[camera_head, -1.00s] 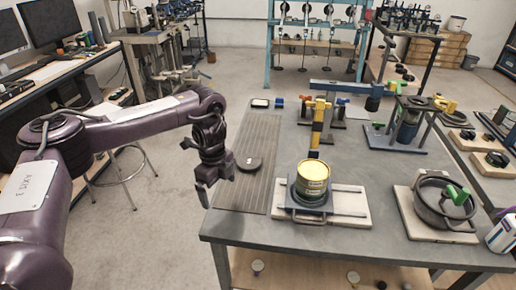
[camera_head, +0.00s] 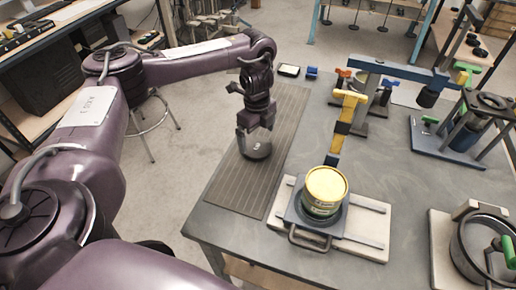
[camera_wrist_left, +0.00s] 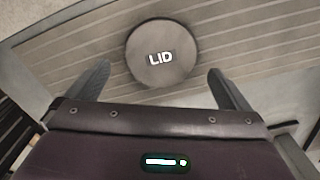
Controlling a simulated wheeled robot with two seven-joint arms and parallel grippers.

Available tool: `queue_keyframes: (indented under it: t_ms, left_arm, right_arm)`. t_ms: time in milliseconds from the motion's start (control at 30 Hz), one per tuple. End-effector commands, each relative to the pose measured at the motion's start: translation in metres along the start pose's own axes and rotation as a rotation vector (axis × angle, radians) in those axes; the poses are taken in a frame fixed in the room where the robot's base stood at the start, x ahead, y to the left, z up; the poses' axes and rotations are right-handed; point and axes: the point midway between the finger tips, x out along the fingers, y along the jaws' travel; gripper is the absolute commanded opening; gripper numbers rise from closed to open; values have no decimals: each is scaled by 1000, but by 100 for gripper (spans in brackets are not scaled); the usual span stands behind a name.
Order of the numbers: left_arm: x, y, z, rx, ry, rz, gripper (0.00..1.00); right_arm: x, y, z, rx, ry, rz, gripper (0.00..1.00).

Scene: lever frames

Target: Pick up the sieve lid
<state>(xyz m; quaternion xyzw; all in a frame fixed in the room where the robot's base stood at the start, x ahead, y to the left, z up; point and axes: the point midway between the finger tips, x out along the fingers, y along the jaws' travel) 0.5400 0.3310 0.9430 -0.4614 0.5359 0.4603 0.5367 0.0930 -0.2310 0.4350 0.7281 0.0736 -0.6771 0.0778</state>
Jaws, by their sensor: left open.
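The sieve lid is a dark grey disc (camera_head: 256,149) lying on the ribbed grey mat (camera_head: 232,178) at the left of the table. In the left wrist view the lid (camera_wrist_left: 162,54) shows as a round disc with a white "LID" label, ahead of the fingers. My left gripper (camera_head: 252,140) hangs over the lid in the head view and partly hides it. In the wrist view my left gripper (camera_wrist_left: 158,85) is open, with its fingers spread wider than the lid and nothing between them. My right gripper is not in view.
A yellow-topped can (camera_head: 326,190) stands on a sliding plate on a pale board (camera_head: 365,225) to the right of the mat. A yellow and blue lever arm (camera_head: 345,115) rises behind it. A black round pan (camera_head: 480,250) is at the right. Small items (camera_head: 289,70) lie behind the mat.

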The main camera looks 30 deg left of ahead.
Motion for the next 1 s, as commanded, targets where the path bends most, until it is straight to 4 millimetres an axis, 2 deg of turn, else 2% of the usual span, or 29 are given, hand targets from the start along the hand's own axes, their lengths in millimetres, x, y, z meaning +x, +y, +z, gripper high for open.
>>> queue_keyframes:
  t_ms: [33,133,300,567,900,1000]
  left_arm:
    - [11,2,1,-2,1,4,100]
    - [21,3,3,0,-2,5,100]
    - [40,2,2,0,-1,3,100]
    - [43,1,2,0,0,1,99]
    - [43,1,2,0,0,1,55]
    - [42,1,2,0,0,0,54]
  right_arm:
    - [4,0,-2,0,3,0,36]
    - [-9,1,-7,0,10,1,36]
    - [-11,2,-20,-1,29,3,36]
    - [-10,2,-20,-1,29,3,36]
    - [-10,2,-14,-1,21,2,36]
    - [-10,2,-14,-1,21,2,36]
